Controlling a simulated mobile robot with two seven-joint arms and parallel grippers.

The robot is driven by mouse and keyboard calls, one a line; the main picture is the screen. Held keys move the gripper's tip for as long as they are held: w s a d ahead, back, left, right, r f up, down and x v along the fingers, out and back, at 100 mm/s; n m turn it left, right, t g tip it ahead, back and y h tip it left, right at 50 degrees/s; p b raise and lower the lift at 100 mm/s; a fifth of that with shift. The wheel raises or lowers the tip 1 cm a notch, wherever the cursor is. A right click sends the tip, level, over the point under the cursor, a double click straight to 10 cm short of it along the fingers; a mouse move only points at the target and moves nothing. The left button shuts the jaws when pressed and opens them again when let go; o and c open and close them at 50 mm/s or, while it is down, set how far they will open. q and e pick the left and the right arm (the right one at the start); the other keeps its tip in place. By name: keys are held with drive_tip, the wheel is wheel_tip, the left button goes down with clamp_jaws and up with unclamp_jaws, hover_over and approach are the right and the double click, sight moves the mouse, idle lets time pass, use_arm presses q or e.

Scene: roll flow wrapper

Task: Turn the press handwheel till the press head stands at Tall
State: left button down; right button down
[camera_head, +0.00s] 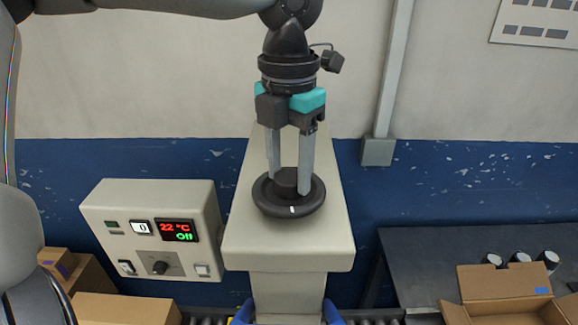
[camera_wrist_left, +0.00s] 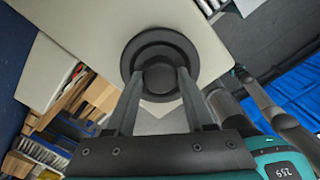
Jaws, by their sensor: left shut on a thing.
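The press handwheel (camera_head: 270,204) is a black disc with a raised hub, lying flat on top of the cream press housing (camera_head: 285,246). A white mark on its rim faces the front. My left gripper (camera_head: 289,184) points down from above, its two grey fingers shut on the hub. In the left wrist view the handwheel (camera_wrist_left: 160,46) sits at the top middle, with the fingers (camera_wrist_left: 157,82) on either side of the hub. The press head and any Tall mark cannot be made out. My right gripper is not in view.
A control box (camera_head: 98,208) left of the press shows 22 °C and Off in its display. Cardboard boxes (camera_head: 120,309) stand at the lower left. A dark table (camera_head: 430,262) at the right holds an open carton (camera_head: 505,281) and several small dark cylinders. A wall conduit (camera_head: 394,70) runs down behind.

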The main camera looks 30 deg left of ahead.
sight(289, 176)
use_arm(q)
drive_tip(key=shift+m, duration=0.6)
drive_tip(key=shift+c, duration=1.3)
unclamp_jaws()
drive_tip(key=shift+r, duration=0.1)
wheel_tip(289, 176, up, 15)
